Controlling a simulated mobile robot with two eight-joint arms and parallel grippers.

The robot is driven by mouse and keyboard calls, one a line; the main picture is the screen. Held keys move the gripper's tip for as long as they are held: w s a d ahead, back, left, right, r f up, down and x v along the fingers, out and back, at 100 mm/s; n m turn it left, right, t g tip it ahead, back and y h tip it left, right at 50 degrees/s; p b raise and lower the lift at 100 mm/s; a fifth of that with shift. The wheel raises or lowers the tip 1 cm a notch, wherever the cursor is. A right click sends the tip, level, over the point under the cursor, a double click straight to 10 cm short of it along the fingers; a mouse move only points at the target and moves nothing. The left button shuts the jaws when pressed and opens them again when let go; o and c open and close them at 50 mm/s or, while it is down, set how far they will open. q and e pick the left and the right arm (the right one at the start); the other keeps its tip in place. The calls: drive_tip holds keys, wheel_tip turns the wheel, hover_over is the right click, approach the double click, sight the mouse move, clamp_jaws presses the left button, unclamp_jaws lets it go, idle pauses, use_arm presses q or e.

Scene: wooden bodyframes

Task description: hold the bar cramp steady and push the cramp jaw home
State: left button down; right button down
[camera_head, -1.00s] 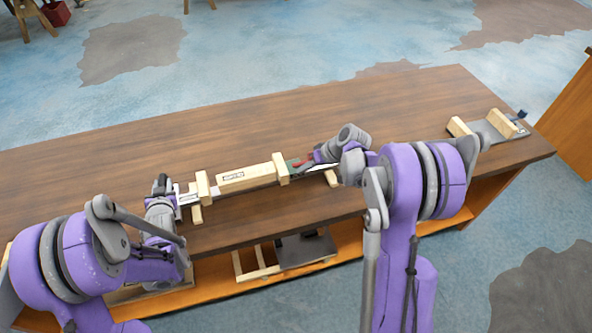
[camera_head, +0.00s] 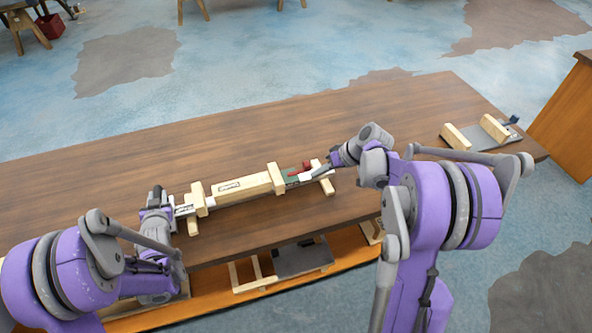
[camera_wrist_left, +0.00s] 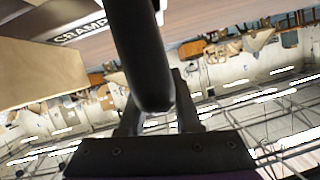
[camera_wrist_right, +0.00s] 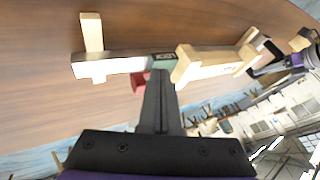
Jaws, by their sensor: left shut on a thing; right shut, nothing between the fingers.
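The bar cramp lies across the table, its pale steel bar (camera_wrist_right: 112,64) running past a labelled wooden piece (camera_head: 240,187) between two upright wooden blocks. The green cramp jaw (camera_head: 292,179) with a red part (camera_head: 307,165) sits close against the right block; I cannot tell if they touch. My left gripper (camera_head: 162,202) is shut on a dark rounded part (camera_wrist_left: 148,60) at the cramp's left end; "CRAMP" lettering shows beside it. My right gripper (camera_head: 335,158) is shut and empty, apart from the jaw, at its right. Its closed fingers (camera_wrist_right: 157,85) show in the right wrist view.
A wooden support (camera_head: 322,178) crosses under the bar's right end. A grey plate with two wooden blocks (camera_head: 456,137) stands at the table's far right. Another grey plate (camera_head: 302,260) lies on the lower shelf. The table (camera_head: 370,110) behind the cramp is clear.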

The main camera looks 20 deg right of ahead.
sight(285, 176)
drive_tip(key=x, duration=0.7)
drive_tip(key=shift+w+a+f, duration=0.1)
drive_tip(key=shift+w+f, duration=0.05)
drive_tip(key=shift+f, duration=0.05)
drive_tip(key=a, duration=0.2)
drive_tip(key=shift+a, duration=0.3)
drive_tip(key=shift+a+r, duration=0.1)
drive_tip(key=shift+a, duration=0.55)
drive_tip(key=shift+a, duration=0.1)
drive_tip(key=a, duration=0.5)
drive_tip(key=shift+s, duration=0.2)
use_arm(q)
drive_tip(key=shift+d, duration=0.1)
